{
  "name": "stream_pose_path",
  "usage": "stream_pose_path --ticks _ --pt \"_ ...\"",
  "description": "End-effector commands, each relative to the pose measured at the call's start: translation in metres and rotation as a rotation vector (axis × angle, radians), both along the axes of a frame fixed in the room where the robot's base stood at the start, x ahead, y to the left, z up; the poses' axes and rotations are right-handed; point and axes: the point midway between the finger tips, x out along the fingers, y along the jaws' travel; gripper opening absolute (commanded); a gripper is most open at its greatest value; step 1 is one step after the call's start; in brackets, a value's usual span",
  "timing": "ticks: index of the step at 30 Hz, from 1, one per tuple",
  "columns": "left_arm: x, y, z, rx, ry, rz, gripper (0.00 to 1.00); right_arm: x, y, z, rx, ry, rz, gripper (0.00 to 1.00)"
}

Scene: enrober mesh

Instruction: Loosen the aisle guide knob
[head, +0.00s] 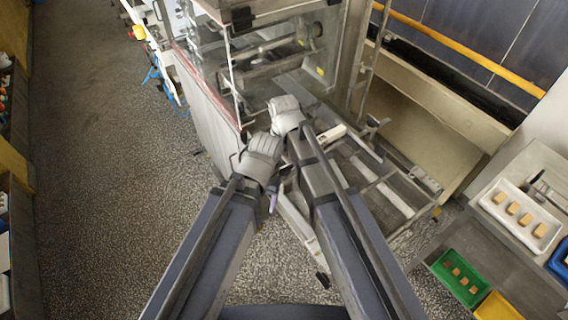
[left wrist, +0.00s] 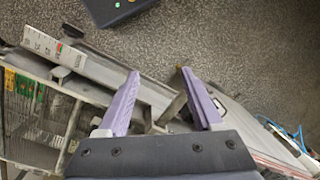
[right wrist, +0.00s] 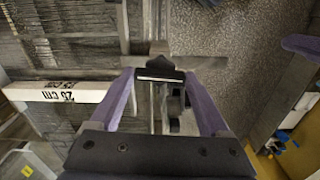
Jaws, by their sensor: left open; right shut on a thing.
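A black knob (right wrist: 160,70) sits between the fingertips of my right gripper (right wrist: 160,82) in the right wrist view. The gripper is shut on it. The frames do not show for certain whether this is the aisle guide knob. In the head view the right fingers are hidden behind my wrist. My left gripper (left wrist: 160,78) is open, with purple fingers apart over the machine's edge. A dark grey bar end (left wrist: 172,107) shows between them, apart from any clear grip. In the head view a purple left finger (head: 272,200) points down.
A light scale rail (left wrist: 85,65) crosses the left wrist view. A white tray (head: 484,204) and a green tray (head: 436,266) stand at the right. The speckled floor (head: 100,200) at left is open.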

Motion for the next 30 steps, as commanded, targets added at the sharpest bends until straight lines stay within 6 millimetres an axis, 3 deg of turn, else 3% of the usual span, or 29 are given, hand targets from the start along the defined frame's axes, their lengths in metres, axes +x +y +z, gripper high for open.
stream_pose_path --ticks 23,24,30 --pt "0.0 0.0 -0.0001 0.0 0.0 0.0 0.67 -0.0004 0.0 -0.0001 -0.001 0.001 0.093 0.24" --pt "0.0 0.0 -0.0001 0.0 0.0 0.0 0.67 -0.0004 0.0 -0.0001 -0.001 0.001 0.093 0.82" --pt "0.0 0.0 -0.0001 0.0 0.0 0.0 0.67 -0.0002 0.0 -0.0001 -0.001 0.001 0.092 1.0"
